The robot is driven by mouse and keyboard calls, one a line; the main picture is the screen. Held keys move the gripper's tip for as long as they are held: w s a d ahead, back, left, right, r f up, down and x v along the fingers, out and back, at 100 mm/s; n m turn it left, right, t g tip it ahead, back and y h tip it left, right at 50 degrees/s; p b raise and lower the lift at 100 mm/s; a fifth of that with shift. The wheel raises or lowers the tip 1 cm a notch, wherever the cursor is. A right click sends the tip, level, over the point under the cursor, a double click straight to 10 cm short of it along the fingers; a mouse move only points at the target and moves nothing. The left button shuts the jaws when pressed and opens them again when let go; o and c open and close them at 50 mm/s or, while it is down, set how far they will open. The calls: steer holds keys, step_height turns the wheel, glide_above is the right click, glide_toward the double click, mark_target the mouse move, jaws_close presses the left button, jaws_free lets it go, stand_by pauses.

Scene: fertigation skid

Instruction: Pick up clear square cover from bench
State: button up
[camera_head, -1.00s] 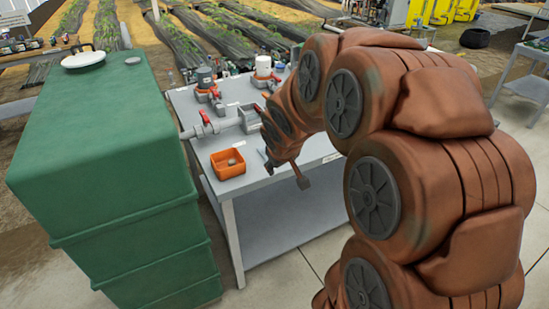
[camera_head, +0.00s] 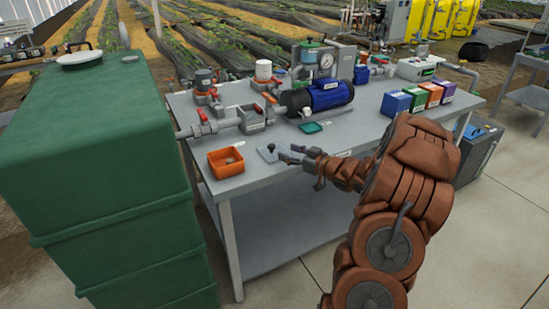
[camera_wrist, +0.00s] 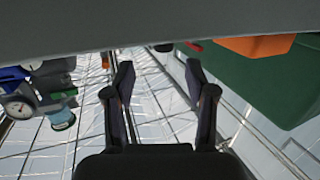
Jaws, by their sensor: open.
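A flat, pale grey-blue square piece with a small dark knob (camera_head: 267,151) lies on the bench (camera_head: 246,180) near its front edge, right of the orange bin. It looks like the clear cover. My gripper (camera_head: 284,154) is just right of it, low over the bench and pointing left. The fingers are apart with nothing visible between them. I cannot tell whether a fingertip touches the cover. In the wrist view my gripper (camera_wrist: 158,75) also shows open and empty. That view looks upside down, with the bench surface (camera_wrist: 60,25) across the top; the cover is not discernible there.
An orange bin (camera_head: 226,162) stands left of the cover. A green square tray (camera_head: 311,127) and a blue pump (camera_head: 322,96) are behind my gripper. Colored boxes (camera_head: 416,98) stand at the right. A tall green tank (camera_head: 100,150) is beside the bench's left end.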

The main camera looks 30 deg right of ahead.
mark_target(275, 154)
steer(key=shift+s+f+t+y, duration=0.3)
steer(key=shift+s+f+y, duration=0.15)
steer(key=shift+s+y, duration=0.15)
steer(key=shift+r+x, duration=0.15)
steer(key=shift+x, duration=1.75)
steer(key=shift+r+x, duration=0.15)
steer(key=shift+x, duration=1.75)
steer(key=shift+d, duration=0.15)
steer(key=shift+c, duration=0.2)
jaws_close()
